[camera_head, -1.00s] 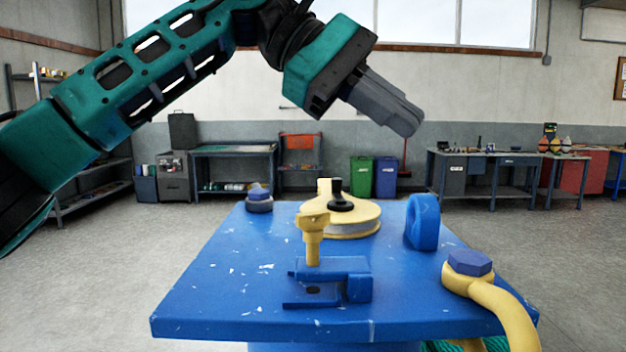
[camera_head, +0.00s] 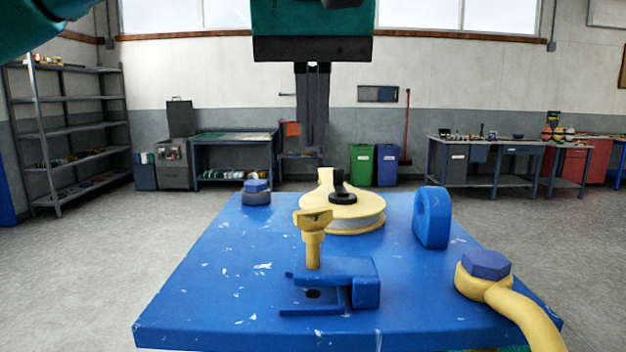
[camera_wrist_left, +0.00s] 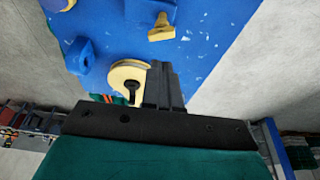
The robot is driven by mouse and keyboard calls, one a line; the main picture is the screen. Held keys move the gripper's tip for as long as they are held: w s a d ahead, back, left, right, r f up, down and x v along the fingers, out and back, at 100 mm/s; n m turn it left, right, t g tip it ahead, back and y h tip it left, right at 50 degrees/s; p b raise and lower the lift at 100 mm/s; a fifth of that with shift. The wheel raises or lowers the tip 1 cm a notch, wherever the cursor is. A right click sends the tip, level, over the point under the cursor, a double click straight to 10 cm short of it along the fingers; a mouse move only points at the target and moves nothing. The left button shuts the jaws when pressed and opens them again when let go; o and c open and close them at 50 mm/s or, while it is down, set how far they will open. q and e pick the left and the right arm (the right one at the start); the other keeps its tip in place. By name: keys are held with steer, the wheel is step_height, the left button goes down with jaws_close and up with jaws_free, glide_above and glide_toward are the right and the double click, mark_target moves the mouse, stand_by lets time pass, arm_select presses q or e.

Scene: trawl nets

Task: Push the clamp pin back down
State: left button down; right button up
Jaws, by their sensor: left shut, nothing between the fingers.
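The clamp pin (camera_head: 313,238) is yellow with a T-shaped head and stands upright, raised out of the blue clamp block (camera_head: 345,272) on the blue table top (camera_head: 215,290). In the left wrist view the pin's yellow head (camera_wrist_left: 161,28) shows near the top, by the blue block (camera_wrist_left: 150,8). My left gripper (camera_head: 314,140) is shut and empty, pointing down, in the air above the pin and apart from it. Its dark fingers also show in the left wrist view (camera_wrist_left: 160,75). My right gripper is not in view.
A yellow round sheave (camera_head: 355,218) with a black knob stands behind the pin. A blue ring lug (camera_head: 432,218) stands to the right, and a blue bolt on a yellow bent pipe (camera_head: 510,310) at the right edge. A small blue bolt (camera_head: 257,191) sits at the back left.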

arm_select(q)
glide_above(313, 214)
step_height(313, 214, down, 5)
steer(key=shift+b, duration=0.35)
steer(key=shift+f, duration=0.85)
steer(key=shift+f+b, duration=0.55)
steer(key=shift+f, duration=1.05)
